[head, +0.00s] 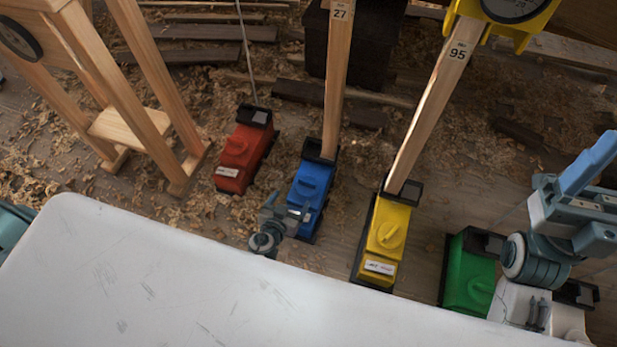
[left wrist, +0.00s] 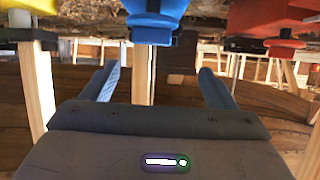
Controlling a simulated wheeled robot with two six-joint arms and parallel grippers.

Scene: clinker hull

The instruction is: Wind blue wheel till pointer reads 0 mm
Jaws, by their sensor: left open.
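In the left wrist view a blue wheel-like part (left wrist: 152,28) shows at the top middle, beyond the fingertips. My left gripper (head: 292,212) is beside the near end of the blue unit; I cannot tell whether they touch. Its two fingers stand apart with nothing between them in the left wrist view (left wrist: 156,80). My right gripper (head: 590,195) is at the right edge, its jaws unclear. No pointer or scale for the blue unit is readable.
A red unit (head: 240,152) stands left of the blue one, a yellow unit (head: 387,235) and green unit (head: 465,275) to its right. A yellow-framed dial (head: 515,10) tops the post marked 95. My white body covers the lower left. Wood shavings litter the floor.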

